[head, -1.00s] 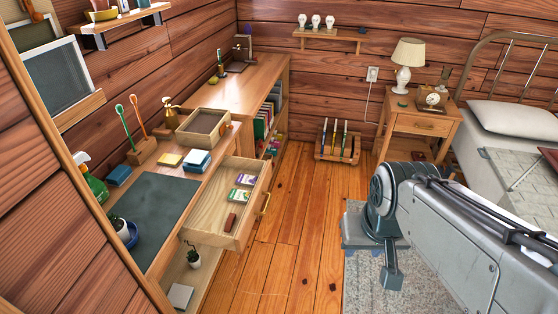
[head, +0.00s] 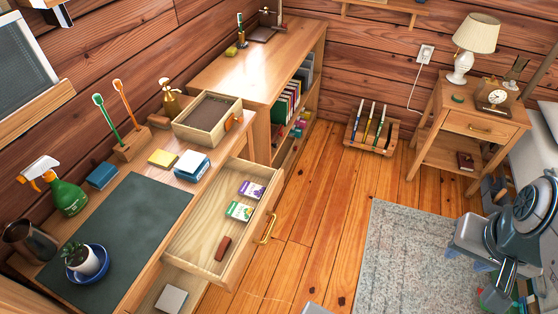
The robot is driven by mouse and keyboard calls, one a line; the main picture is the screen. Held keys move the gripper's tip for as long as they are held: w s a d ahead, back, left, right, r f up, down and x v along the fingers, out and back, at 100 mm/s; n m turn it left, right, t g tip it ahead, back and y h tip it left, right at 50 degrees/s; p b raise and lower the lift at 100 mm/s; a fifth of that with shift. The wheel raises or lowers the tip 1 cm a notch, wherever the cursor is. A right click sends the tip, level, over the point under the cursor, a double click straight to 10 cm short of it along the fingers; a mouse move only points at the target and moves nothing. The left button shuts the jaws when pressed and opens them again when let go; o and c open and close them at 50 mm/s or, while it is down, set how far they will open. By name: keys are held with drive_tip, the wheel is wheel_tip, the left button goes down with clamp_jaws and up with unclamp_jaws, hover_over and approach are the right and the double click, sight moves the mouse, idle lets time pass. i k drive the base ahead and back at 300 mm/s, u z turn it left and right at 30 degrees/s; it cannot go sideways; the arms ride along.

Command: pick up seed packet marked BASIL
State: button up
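An open drawer (head: 206,222) juts from the desk. In it lie two small flat packets side by side, a white and purple packet (head: 252,190) and a white and green packet (head: 240,211). Their print is too small to read, so I cannot tell which is marked BASIL. A small reddish-brown block (head: 222,248) lies nearer the drawer's front end. Part of my arm shows at the right edge, over the rug and well away from the drawer. My gripper's fingers cannot be made out in the head view.
The desk top bears a dark mat (head: 120,235), a spray bottle (head: 64,193), a potted plant (head: 85,260) and an open wooden box (head: 208,118). A wooden rack (head: 372,133) stands by the back wall. The floor (head: 310,220) right of the drawer is clear up to the rug (head: 395,240).

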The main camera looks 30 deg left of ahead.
sight(237, 211)
drive_tip(key=u, duration=0.45)
drive_tip(key=i, duration=0.75)
drive_tip(key=u, duration=1)
drive_tip(key=i, duration=0.2)
drive_tip(key=u, duration=0.2)
